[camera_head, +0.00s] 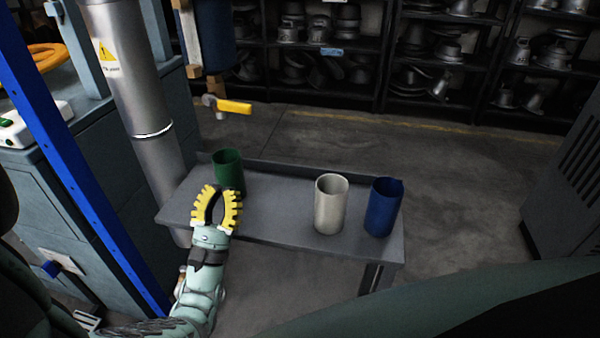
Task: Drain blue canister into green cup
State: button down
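A blue canister (215,35) shows at the top, cut off by the picture edge. Below it is a tap with a yellow handle (234,107); the handle points right. A green cup (228,168) stands upright on the left part of a grey table (280,228). My gripper (219,189) has yellow fingers that are apart, with nothing seen between them. It is just in front of the green cup and hides part of its lower side. I cannot tell whether they touch.
A white cup (330,207) and a blue cup (383,208) stand on the table's right part. A metal column (140,80) and a blue post (70,150) rise at the left. Shelves of metal parts (440,45) line the back. A grey cabinet (562,185) stands right.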

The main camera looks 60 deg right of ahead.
aim_at(232, 105)
jog(key=s+a+r+p+x, duration=0.1)
jog(key=p+x, duration=0.4)
jog(key=x, duration=0.7)
jog(key=shift+a+r, duration=0.25)
jog(key=shift+r, duration=0.5)
jog(key=shift+r, duration=0.1)
jog(key=n+t, duration=0.1)
jog(key=r+n+t+y+p, duration=0.1)
jog(key=shift+s+n+t+p, duration=0.2)
jog(key=shift+n+t+p, duration=0.1)
jog(key=shift+n, duration=0.1)
jog(key=shift+r, duration=0.1)
